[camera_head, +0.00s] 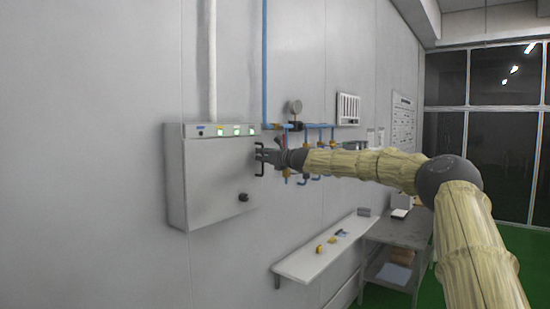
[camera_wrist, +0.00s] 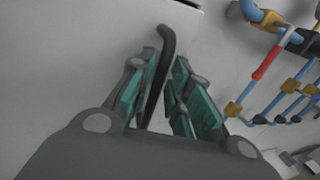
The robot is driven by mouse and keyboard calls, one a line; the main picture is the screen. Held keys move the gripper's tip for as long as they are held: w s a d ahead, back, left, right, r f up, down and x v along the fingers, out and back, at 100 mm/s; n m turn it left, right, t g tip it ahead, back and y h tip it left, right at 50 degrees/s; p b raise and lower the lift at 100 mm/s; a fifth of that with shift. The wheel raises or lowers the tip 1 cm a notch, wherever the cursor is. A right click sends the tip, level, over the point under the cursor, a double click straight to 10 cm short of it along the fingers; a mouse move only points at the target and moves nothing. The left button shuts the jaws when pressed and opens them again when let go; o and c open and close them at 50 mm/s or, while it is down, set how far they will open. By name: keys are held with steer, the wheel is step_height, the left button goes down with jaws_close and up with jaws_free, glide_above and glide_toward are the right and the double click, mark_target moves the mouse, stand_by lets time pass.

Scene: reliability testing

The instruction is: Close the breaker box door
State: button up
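The breaker box (camera_head: 175,180) is a pale grey box on the wall, with a row of lit green indicators along its top. Its door (camera_head: 212,180) covers the front below them and looks flush or nearly so; I cannot tell whether it is fully shut. A black handle (camera_head: 259,172) stands on the door's right edge. My gripper (camera_head: 264,156) is at this handle. In the wrist view, the dark handle bar (camera_wrist: 166,45) runs between the teal finger pads of my gripper (camera_wrist: 165,68). The fingers are partly open around it, with a narrow gap visible.
A black knob (camera_head: 243,197) sits low on the door. Blue pipes with a gauge (camera_head: 295,107) and valves run close to the right of the box; they also show in the wrist view (camera_wrist: 275,75).

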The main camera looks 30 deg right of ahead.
steer(key=s+d, duration=0.1)
steer(key=s, duration=0.9)
steer(key=shift+s+r, duration=0.15)
steer(key=shift+s, duration=0.25)
